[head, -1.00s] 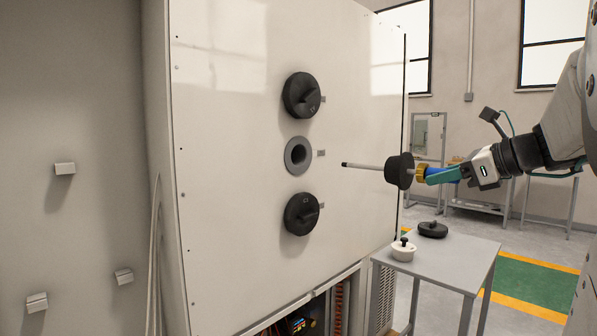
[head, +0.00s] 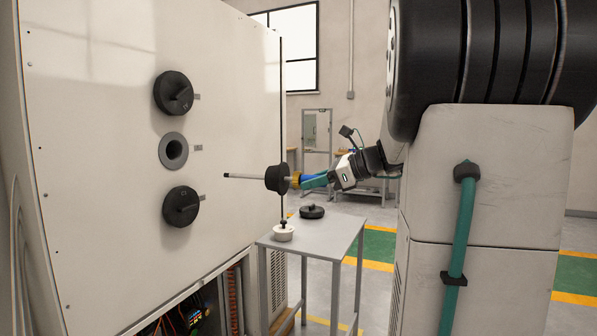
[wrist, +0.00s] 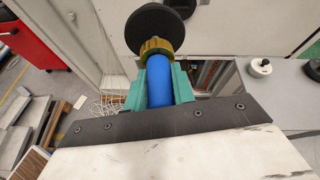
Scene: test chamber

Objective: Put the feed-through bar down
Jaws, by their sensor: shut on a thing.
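The feed-through bar (head: 245,176) has a thin grey rod, a black disc, a yellow collar and a blue grip. It is held roughly level in the air, above and left of the small grey table, its rod pointing left toward the white panel. My gripper (head: 314,180) is shut on the blue grip. In the wrist view the teal fingers of my gripper (wrist: 159,88) press on both sides of the blue grip of the bar (wrist: 160,85). The black disc hides the rod there.
The grey table (head: 325,238) carries a white knobbed piece (head: 284,233) and a black round cap (head: 312,212); its right part is bare. The white panel (head: 100,100) has two black knobs around an open round port (head: 173,151). A red cabinet (wrist: 30,35) shows in the wrist view.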

